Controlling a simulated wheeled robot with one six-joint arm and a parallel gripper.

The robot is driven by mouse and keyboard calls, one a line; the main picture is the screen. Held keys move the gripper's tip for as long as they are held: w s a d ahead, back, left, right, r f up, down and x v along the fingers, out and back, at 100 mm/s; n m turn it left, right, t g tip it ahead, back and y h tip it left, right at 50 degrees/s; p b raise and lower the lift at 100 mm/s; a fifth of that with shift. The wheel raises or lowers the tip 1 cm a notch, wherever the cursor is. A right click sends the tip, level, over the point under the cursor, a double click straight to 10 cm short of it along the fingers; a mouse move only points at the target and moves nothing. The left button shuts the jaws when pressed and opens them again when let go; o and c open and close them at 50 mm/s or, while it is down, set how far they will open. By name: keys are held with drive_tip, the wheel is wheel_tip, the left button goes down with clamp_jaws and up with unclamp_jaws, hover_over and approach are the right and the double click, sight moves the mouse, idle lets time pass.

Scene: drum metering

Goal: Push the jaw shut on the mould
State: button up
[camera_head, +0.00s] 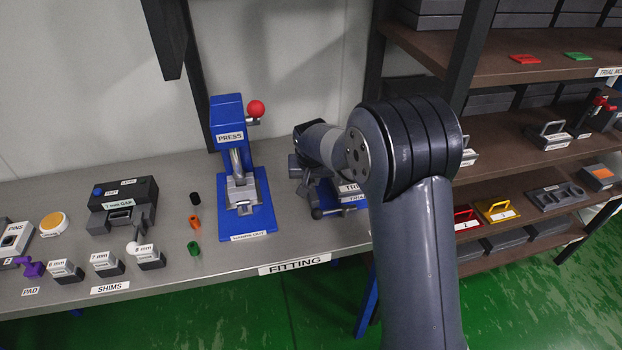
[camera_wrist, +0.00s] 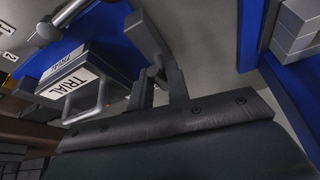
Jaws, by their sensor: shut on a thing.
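The mould is a grey block with a TRIAL label (camera_wrist: 70,82) and a loop handle, at the left in the wrist view. It sits in a blue-based fixture (camera_wrist: 100,28) and is partly hidden behind my arm in the head view (camera_head: 350,188). The jaw (camera_wrist: 147,38) looks like a grey bar beside the mould. My gripper (camera_wrist: 160,84) is shut on a small dark upright part at the jaw's near end. Whether the jaw touches the mould is not clear. In the head view my arm hides most of the gripper and jaw.
A blue press (camera_head: 228,125) with a red knob stands left of the fixture. Shims (camera_head: 108,262), small coloured cylinders and a gap gauge (camera_head: 124,203) lie further left on the bench (camera_head: 185,287). Shelves (camera_head: 510,142) with moulds stand at the right.

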clamp_jaws()
drive_tip(key=shift+d, duration=0.1)
drive_tip(key=d, duration=0.1)
drive_tip(key=w+d, duration=0.1)
drive_tip(key=d, duration=0.1)
drive_tip(key=shift+d, duration=0.15)
drive_tip(key=o, duration=0.6)
unclamp_jaws()
drive_tip(key=shift+r, duration=0.1)
drive_tip(key=b+v, duration=0.1)
drive_tip(key=v, duration=0.9)
drive_tip(key=shift+r+b, duration=0.3)
drive_tip(key=shift+s, duration=0.15)
drive_tip(key=shift+c, duration=0.4)
